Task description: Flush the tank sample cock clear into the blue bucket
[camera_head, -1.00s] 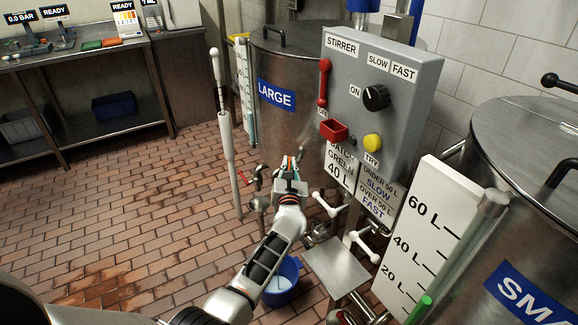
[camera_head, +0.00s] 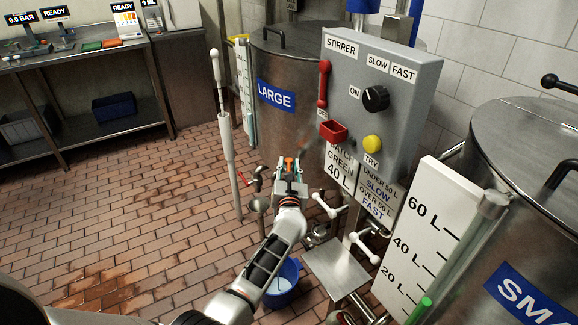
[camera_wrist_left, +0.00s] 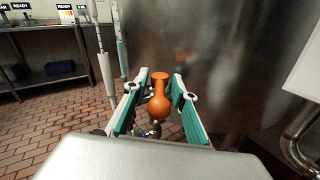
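My left gripper (camera_head: 290,168) is in front of the steel LARGE tank (camera_head: 283,130), low on its wall. The orange sample-cock handle (camera_head: 289,162) shows between its fingertips. In the left wrist view, the orange handle (camera_wrist_left: 160,100) lies between the two teal-lined fingers (camera_wrist_left: 160,95), with a visible gap on each side, so the gripper is open around it. The cock's outlet is hidden by the gripper. The blue bucket (camera_head: 292,272) stands on the floor below my left forearm, partly hidden by it, with something pale inside. My right gripper is out of view.
The grey stirrer panel (camera_head: 350,75) stands close to the right of my gripper. White-handled valves and pipes (camera_head: 325,205) sit below it, beside a small steel plate (camera_head: 336,268). A red-levered valve (camera_head: 243,177) and a white pole (camera_head: 227,150) are to the left. The brick floor further left is clear.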

